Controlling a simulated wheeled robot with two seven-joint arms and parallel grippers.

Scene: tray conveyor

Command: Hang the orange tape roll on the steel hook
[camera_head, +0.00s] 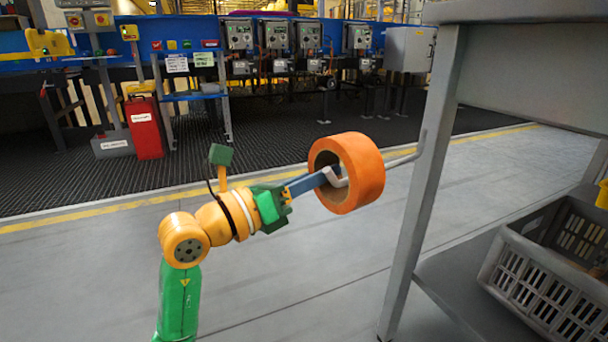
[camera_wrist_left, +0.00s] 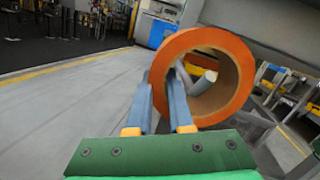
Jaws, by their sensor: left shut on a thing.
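The orange tape roll (camera_head: 368,170) is in the air left of the grey post, with its open bore facing left toward my arm. The steel hook (camera_head: 403,160) sticks out left from the post. It passes behind the roll's wall, and its bent tip shows inside the bore, so the roll is around the hook. My left gripper (camera_head: 326,178) is shut on the roll's near wall. In the left wrist view the roll (camera_wrist_left: 240,52) is at the fingertips (camera_wrist_left: 168,88), and the hook's end (camera_wrist_left: 204,82) shows in the bore. Whether the roll rests on the hook cannot be told.
The grey post (camera_head: 425,190) carries an overhead panel (camera_head: 530,70) and a lower shelf (camera_head: 455,285) at right. A grey crate (camera_head: 530,275) stands on that shelf. A blue conveyor line with control boxes is far back. The floor left of the post is clear.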

